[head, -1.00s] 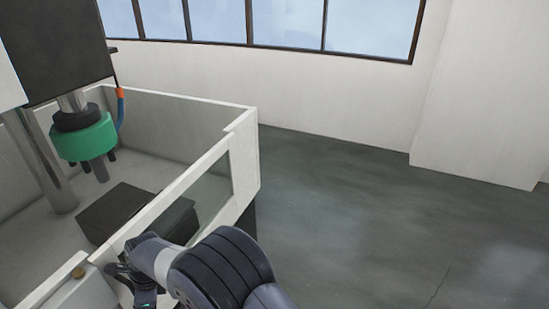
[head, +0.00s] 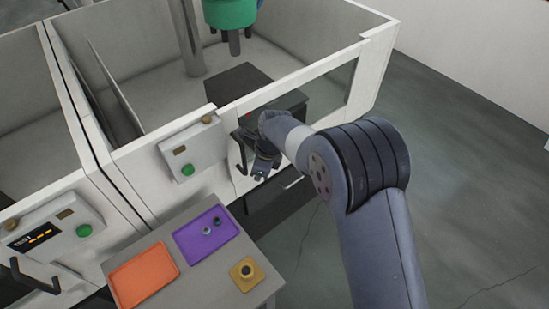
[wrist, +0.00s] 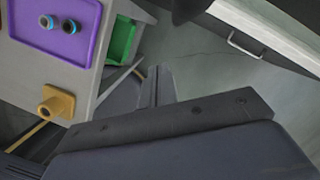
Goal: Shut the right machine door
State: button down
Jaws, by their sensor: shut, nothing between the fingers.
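The right machine door (head: 318,88) is a white-framed panel with a window, at the front of the right machine. It looks in line with the machine's front; I cannot tell whether a small gap remains. Its dark handle (head: 239,152) is at the door's left end, beside the control panel. My gripper (head: 262,172) is in front of the door's left part, just right of the handle, and is shut and empty. Whether it touches the door is hidden. In the wrist view the dark gripper body fills the bottom, and the handle cannot be made out.
A small grey table (head: 213,277) stands in front, with an orange tray (head: 143,275), a purple tray (head: 206,238) and a yellow fixture (head: 246,273). The control panel (head: 190,148) has a green button. A silver handle (wrist: 243,45) shows low down. Open floor (head: 470,170) lies right.

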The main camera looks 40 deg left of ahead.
jog(key=s+b+v, duration=0.1)
jog(key=b+v, duration=0.1)
jog(key=v, duration=0.7)
jog(key=shift+w+d+r, duration=0.2)
jog(key=shift+d+r, duration=0.1)
jog(key=shift+d, duration=0.05)
